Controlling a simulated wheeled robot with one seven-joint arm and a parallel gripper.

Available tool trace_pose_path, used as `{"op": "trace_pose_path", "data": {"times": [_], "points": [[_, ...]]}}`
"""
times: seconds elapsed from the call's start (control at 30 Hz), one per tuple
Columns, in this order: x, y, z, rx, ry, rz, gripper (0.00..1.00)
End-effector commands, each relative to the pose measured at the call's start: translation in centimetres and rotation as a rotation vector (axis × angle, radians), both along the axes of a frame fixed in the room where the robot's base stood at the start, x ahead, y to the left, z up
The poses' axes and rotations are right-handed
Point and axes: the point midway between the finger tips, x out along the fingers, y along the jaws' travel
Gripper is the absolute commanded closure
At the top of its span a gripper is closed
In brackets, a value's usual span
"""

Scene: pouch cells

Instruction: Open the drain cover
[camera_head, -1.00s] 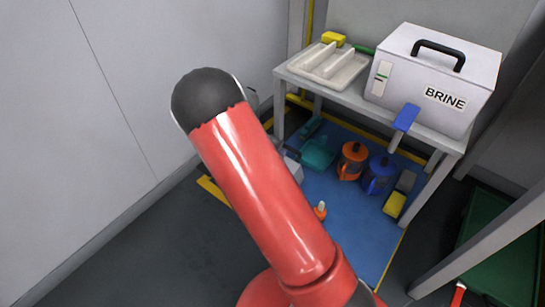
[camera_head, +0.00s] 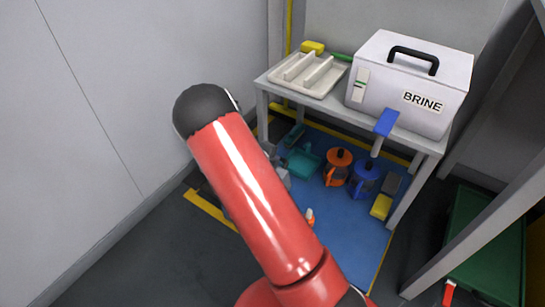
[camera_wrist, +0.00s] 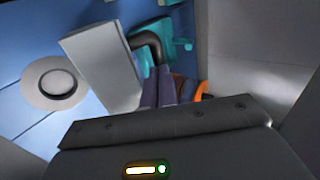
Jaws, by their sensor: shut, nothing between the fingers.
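A round pale disc with a raised grey centre (camera_wrist: 58,83) lies on the blue floor in the wrist view; it may be the drain cover, but I cannot be sure. A grey block (camera_wrist: 105,68) stands just right of it, with a black curved handle or pipe (camera_wrist: 152,46) beside it. My gripper (camera_wrist: 160,88) is shut and empty, its dark fingers pointing toward the area by the block and black piece, right of the disc. I cannot tell whether they touch. In the head view my red arm hides the gripper and disc.
A table holds a white tray (camera_head: 307,75) and a BRINE box (camera_head: 412,85) with a blue lever (camera_head: 386,122). A wall (camera_head: 110,110) is at left; a green container (camera_head: 485,245) is at right.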

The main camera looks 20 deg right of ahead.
Motion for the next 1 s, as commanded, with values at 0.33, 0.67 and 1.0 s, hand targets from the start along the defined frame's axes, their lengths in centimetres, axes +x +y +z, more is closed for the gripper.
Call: {"op": "trace_pose_path", "data": {"times": [0.33,0.67,1.0], "points": [[2.4,-3.7,-0.6,0.043,0.029,0.0,1.0],[2.4,-3.7,-0.7,0.043,0.028,0.001,1.0],[1.9,-2.2,2.4,0.043,0.029,-0.001,1.0]]}}
